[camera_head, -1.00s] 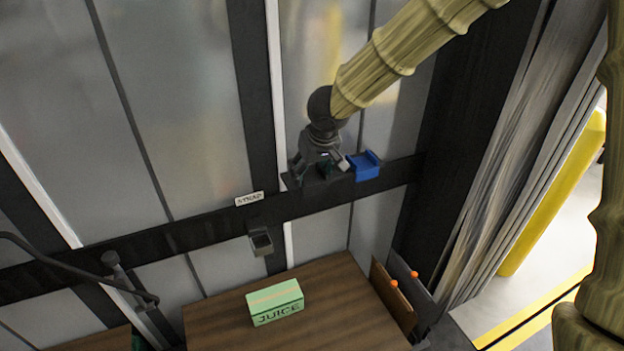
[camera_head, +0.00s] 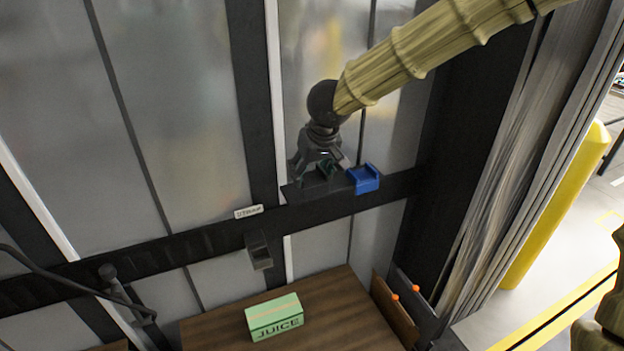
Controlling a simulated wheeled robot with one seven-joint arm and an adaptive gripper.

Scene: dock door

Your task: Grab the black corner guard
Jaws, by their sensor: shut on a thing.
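My gripper (camera_head: 321,170) points down over a dark ledge on the wall rail, just left of a blue corner guard (camera_head: 364,179). It is shut on the black corner guard (camera_head: 325,172), a dark piece between the fingertips. The fingers hide part of it, and it blends with the dark ledge (camera_head: 297,193) below. I cannot tell whether the guard is clear of the ledge or still touches it. The blue guard sits apart, on the right end of the ledge.
A black rail (camera_head: 180,243) crosses the panelled wall, with a small white label (camera_head: 248,211) and a grey holder (camera_head: 259,251). Below, a wooden surface (camera_head: 345,315) carries a green juice box (camera_head: 274,316). Upright boards (camera_head: 396,312) stand at its right; a yellow post (camera_head: 550,215) is farther right.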

